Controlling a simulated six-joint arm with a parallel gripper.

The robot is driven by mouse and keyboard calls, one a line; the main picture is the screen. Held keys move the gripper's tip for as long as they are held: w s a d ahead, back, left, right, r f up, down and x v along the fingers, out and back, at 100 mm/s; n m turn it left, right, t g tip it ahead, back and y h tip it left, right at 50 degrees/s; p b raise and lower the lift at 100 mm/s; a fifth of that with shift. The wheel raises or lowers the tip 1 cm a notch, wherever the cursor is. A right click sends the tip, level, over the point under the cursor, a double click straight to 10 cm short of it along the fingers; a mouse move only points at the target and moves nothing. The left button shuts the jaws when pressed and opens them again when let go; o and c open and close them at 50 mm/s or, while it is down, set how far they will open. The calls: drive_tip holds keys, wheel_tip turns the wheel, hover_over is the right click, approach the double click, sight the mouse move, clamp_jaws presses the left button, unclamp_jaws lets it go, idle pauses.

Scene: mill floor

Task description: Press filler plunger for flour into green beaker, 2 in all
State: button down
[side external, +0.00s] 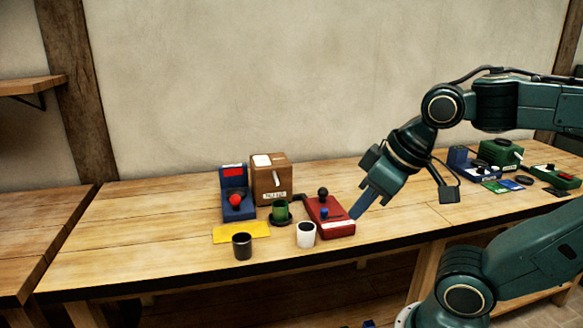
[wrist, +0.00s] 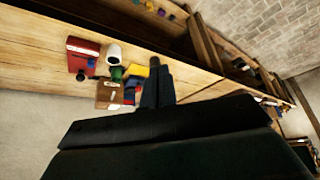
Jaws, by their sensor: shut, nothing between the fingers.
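A brown box-shaped dispenser (side external: 271,182) with a pale lever and a front label too small to read stands at the back of the bench. The green beaker (side external: 281,211) stands upright on a dark round base in front of it; its contents cannot be made out. It also shows in the wrist view (wrist: 117,74). I cannot tell which part is the flour plunger. My gripper (side external: 357,212) is shut and empty, pointing down-left beside the right edge of a red device (side external: 329,217), apart from the beaker. Its fingers also show in the wrist view (wrist: 158,72).
A blue device (side external: 236,207) with a red ball stands left of the box. Green and blue equipment (side external: 498,153) fills the right end. The bench's left end is clear.

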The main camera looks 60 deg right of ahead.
drive_tip(key=w+d+r+m, duration=0.25)
drive_tip(key=w+d, duration=0.25)
drive_tip(key=w, duration=0.6)
drive_tip(key=m+t+h, duration=0.1)
drive_tip(key=m+t, duration=0.2)
drive_tip(key=m, duration=0.5)
hover_over(326, 190)
wheel_tip(326, 190, down, 10)
drive_tip(key=shift+f, duration=0.1)
drive_tip(key=shift+f, duration=4.2)
drive_tip(key=shift+f, duration=0.15)
